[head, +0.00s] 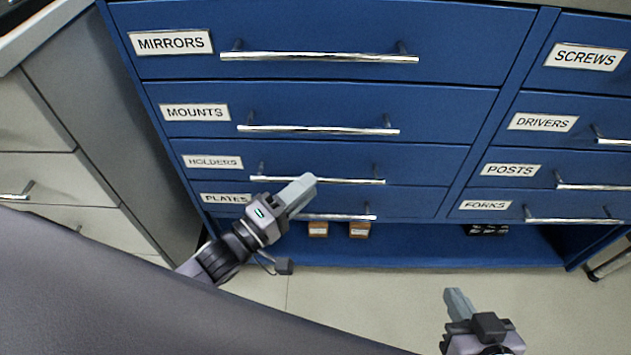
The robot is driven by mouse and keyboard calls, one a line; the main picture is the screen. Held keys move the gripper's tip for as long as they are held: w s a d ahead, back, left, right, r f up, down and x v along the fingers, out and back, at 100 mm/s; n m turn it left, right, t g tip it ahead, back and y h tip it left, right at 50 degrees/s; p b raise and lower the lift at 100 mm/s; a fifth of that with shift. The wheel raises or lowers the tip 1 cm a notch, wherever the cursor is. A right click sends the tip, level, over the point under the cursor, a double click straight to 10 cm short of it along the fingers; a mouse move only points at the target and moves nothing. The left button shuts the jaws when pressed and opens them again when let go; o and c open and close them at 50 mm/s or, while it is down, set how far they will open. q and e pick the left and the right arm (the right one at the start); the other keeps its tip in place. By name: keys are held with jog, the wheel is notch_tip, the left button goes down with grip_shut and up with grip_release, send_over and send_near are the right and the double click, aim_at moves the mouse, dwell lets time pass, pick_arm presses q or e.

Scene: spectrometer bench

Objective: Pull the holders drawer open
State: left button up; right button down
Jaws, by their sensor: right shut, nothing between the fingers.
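The holders drawer (414,163) is a blue front with a "HOLDERS" label (213,162) at its left, and looks flush with the drawers around it. Its horizontal metal bar handle (350,181) runs across the lower part of the front. My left gripper (304,184) overlaps this handle near its middle. I cannot tell whether the fingers touch or enclose the bar; the fingertips hide part of it. My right gripper (456,300) is shut and empty at the lower right, above the floor and apart from the drawers.
The mirrors drawer (340,25) and mounts drawer (330,100) are above; the plates drawer (410,202) is below. A right column holds screws, drivers, posts and forks drawers (590,208). Small boxes (359,230) sit on the low shelf. A grey cabinet (95,130) stands left.

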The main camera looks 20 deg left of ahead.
pick_arm(q)
jog(key=shift+b+x, duration=0.3)
jog(key=shift+x, duration=1.5)
grip_shut()
jog(key=shift+s, duration=0.15)
